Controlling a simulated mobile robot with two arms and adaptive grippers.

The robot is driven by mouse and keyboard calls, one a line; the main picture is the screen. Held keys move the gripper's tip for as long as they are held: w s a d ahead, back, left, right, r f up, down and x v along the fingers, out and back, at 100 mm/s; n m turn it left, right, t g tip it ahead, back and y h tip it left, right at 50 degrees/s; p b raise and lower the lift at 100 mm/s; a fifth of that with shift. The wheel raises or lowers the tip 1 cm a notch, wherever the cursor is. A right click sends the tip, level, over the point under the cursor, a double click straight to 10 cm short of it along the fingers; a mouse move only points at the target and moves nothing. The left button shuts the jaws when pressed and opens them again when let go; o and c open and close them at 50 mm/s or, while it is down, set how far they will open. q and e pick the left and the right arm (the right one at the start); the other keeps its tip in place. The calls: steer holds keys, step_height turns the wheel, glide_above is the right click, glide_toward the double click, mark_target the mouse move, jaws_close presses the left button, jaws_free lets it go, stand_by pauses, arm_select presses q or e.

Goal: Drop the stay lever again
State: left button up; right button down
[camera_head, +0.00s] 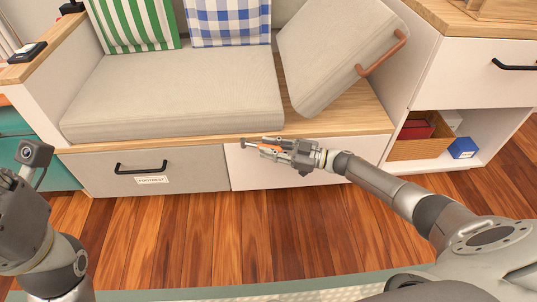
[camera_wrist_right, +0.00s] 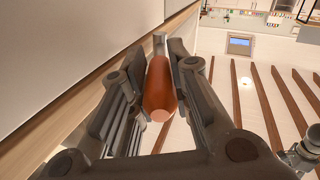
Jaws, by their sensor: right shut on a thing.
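The stay lever (camera_head: 269,148) shows as an orange grip with a thin grey metal end pointing left, in front of the bench's wooden front edge. My right gripper (camera_head: 272,149) is shut on it from the right. In the right wrist view, the orange-brown grip (camera_wrist_right: 159,92) lies between the two fingers (camera_wrist_right: 160,85), with its round end towards the camera and a grey rod beyond it. Where the lever is attached is hidden. My left arm is at the lower left of the head view; its fingers are not in view.
The bench has a flat beige cushion (camera_head: 180,97) and a tilted one (camera_head: 335,55) with a tan handle at right. Below are a drawer with black handle (camera_head: 141,168) and a plain white front (camera_head: 255,178). A shelf with a basket (camera_head: 422,147) stands right. Wooden floor is clear.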

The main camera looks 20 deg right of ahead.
stand_by(0.6)
steer(key=c, duration=1.4)
jaws_free()
steer(key=shift+o, duration=0.5)
steer(key=shift+s+d, duration=0.1)
steer(key=shift+d, duration=0.2)
steer(key=v, duration=1.1)
steer(key=shift+d, duration=0.3)
